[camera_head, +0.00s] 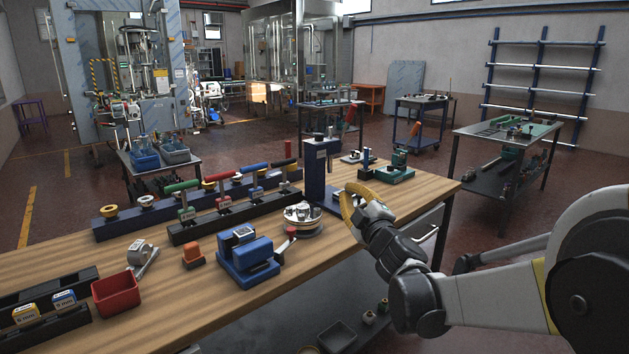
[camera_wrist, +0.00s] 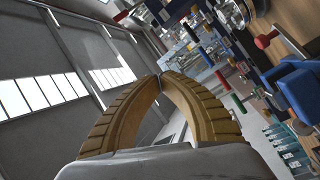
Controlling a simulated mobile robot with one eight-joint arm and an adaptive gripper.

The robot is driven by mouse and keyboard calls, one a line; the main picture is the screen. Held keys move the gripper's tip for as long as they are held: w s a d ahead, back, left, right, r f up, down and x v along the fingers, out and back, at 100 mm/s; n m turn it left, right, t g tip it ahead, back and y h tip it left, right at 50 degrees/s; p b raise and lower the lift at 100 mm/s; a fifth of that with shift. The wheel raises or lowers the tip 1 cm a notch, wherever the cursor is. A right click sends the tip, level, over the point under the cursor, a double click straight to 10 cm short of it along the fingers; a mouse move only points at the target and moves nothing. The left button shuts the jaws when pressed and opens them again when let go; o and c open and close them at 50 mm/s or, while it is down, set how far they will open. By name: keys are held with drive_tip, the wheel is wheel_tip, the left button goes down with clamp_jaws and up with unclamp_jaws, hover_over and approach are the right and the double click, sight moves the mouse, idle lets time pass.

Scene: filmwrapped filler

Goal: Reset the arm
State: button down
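My gripper (camera_head: 347,201) is at the right end of the wooden workbench (camera_head: 190,300), above its front edge, with my arm reaching in from the right. In the wrist view, its two yellow ribbed fingers (camera_wrist: 160,77) curve together and meet at the tips. I see nothing held between them. The wrist view is tilted, with wall and windows on the left and the bench's objects on the right.
Near the gripper stand a dark blue upright post (camera_head: 316,170) and a round metal device (camera_head: 303,218). A blue block fixture (camera_head: 247,262), a red bin (camera_head: 116,292) and a rack of coloured-handled tools (camera_head: 235,213) are further left.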

drive_tip(key=s+d+f+m+g+h, duration=0.1)
drive_tip(key=s+d+m+g+h, duration=0.3)
drive_tip(key=s+d+m+h, duration=0.75)
drive_tip(key=s+f+m+g+y, duration=0.1)
drive_tip(key=s+f, duration=0.3)
drive_tip(key=s, duration=0.5)
drive_tip(key=s+f+m+g+y, duration=0.1)
drive_tip(key=s+f+g+y, duration=0.2)
drive_tip(key=s, duration=0.6)
drive_tip(key=s+f+m+g+y, duration=0.1)
drive_tip(key=s+f+g+y, duration=0.1)
drive_tip(key=s+f, duration=0.5)
drive_tip(key=shift+s+a+f+m+g, duration=0.3)
drive_tip(key=shift+s+g, duration=0.5)
drive_tip(key=shift+s, duration=0.35)
